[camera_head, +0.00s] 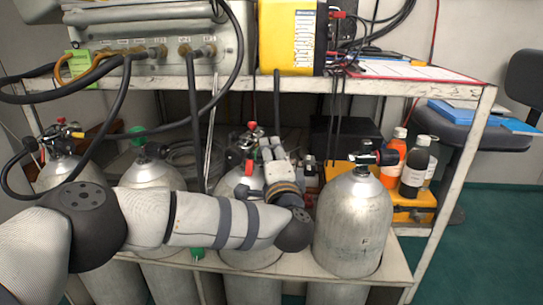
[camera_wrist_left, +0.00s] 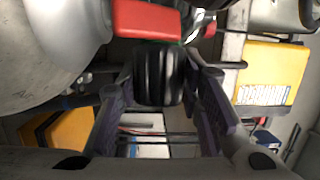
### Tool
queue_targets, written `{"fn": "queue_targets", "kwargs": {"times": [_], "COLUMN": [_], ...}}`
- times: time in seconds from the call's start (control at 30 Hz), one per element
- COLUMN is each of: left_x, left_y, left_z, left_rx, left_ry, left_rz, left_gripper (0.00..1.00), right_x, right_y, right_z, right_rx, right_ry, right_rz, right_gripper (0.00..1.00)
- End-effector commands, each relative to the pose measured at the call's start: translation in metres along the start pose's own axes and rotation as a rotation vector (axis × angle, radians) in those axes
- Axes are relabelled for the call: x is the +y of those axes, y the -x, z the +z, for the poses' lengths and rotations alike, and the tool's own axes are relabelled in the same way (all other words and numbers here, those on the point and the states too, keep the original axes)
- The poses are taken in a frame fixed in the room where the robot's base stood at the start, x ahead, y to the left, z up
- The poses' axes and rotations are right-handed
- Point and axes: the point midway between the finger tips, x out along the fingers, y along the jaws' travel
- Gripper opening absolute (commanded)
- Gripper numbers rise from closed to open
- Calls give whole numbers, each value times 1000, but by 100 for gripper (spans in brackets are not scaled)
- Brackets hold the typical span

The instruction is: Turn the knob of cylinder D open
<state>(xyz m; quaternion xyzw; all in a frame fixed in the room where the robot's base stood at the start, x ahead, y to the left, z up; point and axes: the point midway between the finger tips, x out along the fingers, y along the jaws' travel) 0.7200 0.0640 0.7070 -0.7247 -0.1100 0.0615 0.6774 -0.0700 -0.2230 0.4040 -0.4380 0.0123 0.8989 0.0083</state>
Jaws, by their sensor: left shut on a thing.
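My left arm comes in from the left, and my left gripper (camera_head: 270,153) is at the valve of the middle cylinder (camera_head: 248,262), behind my forearm. In the left wrist view, my left gripper (camera_wrist_left: 160,82) has its two fingers on either side of a black ridged knob (camera_wrist_left: 158,74), shut on it. A red valve part (camera_wrist_left: 147,20) sits just beside the knob. I cannot read a letter D on the cylinder. My forearm hides part of the cylinder, and the knob's rotation cannot be told. My right gripper is not in view.
Another grey cylinder (camera_head: 352,230) with a black-and-red valve stands close on the right. More cylinders stand left. The shelf above carries a grey panel with hoses and a yellow box (camera_head: 288,38). Bottles (camera_head: 414,165) stand at the right. Hoses hang near my arm.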

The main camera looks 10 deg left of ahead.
Motion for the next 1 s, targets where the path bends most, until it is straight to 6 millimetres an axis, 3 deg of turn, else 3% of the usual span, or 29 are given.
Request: {"fn": "queue_targets", "kwargs": {"times": [0.47, 1.0], "left_x": [-4, 5], "left_y": [1, 1], "left_z": [-2, 0], "left_rx": [10, 21], "left_ry": [70, 248], "left_rz": [-142, -458], "left_gripper": [5, 5], "right_x": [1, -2], "right_y": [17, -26], "right_z": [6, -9], "right_rx": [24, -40], "right_ry": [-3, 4], "right_rz": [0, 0], "right_gripper": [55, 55]}}
